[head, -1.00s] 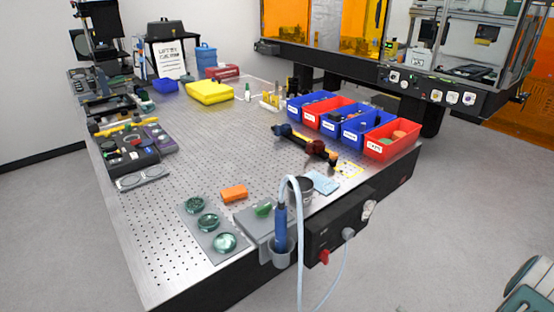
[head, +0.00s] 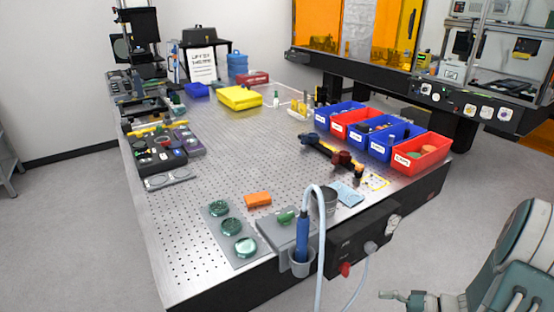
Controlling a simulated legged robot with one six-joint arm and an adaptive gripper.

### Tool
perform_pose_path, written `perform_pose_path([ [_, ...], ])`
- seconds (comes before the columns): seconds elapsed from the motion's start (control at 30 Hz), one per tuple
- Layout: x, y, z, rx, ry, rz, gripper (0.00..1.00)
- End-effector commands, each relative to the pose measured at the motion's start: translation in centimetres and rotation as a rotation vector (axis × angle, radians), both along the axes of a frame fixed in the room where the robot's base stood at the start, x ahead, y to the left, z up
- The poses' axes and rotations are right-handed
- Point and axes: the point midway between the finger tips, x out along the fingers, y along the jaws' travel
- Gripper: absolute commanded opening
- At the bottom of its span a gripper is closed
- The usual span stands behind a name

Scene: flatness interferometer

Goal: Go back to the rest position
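My arm shows at the lower right, off the table's front right side, over the grey floor. The end of my gripper (head: 392,298) seems to be the small grey part poking in at the bottom edge. Most of it is cut off by the frame, so I cannot tell whether it is open or shut. No object shows in it. It is apart from the perforated metal table (head: 190,255).
On the table's near end are green glass discs (head: 231,226), an orange block (head: 258,199) and a blue-handled tool (head: 302,238) in a holder with a pale hose. Red and blue bins (head: 421,155) line the right edge. Floor (head: 70,230) is clear at left.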

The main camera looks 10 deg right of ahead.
Motion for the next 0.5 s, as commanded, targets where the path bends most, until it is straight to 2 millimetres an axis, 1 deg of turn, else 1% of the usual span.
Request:
perform_pose_path([
  [0.03, 0.3, 1.4, 1.4, -0.045, 0.023, 0.059, 1.00],
  [0.2, 0.1, 5.0, 4.6, -0.184, 0.120, 0.210, 1.00],
  [0.5, -1.6, 10.4, 9.6, -0.496, 0.224, 0.386, 1.00],
])
